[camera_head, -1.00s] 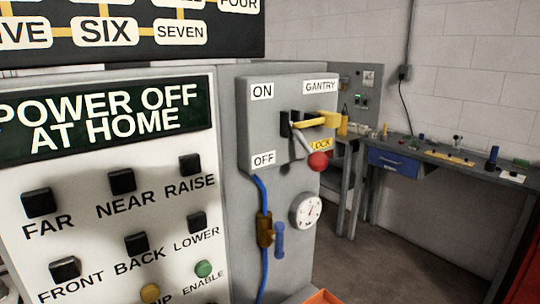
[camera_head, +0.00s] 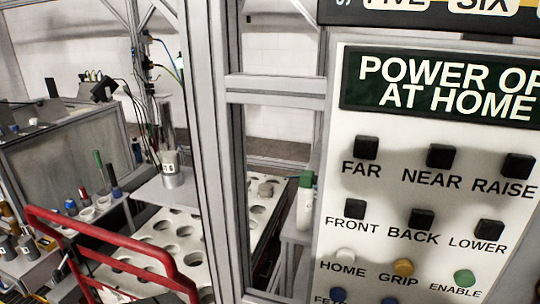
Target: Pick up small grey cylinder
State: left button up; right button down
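Several grey items show, and I cannot tell which is the small grey cylinder of the task. A grey metal cylinder with a white number label (camera_head: 171,172) stands upright on a pale ledge behind the frame post. Small dark grey cylinders (camera_head: 28,247) stand at the far left edge on a low bench. A small grey rounded piece (camera_head: 266,188) lies on the white plate with round holes (camera_head: 150,238). Neither of my grippers is in view.
The control panel (camera_head: 430,190) with labelled buttons fills the right side. A tall grey frame post (camera_head: 212,150) stands left of it. A red rail (camera_head: 100,232) crosses the lower left. A white bottle with a green cap (camera_head: 305,205) stands between post and panel.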

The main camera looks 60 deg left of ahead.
aim_at(170, 160)
jog(key=u, duration=2.45)
jog(key=i+j+z, duration=0.15)
jog(key=j+z, duration=0.2)
jog(key=i+j+z, duration=0.1)
jog(key=j+z, duration=0.3)
jog(key=j, duration=0.2)
jog(key=j+z, duration=0.35)
jog(key=j, duration=0.2)
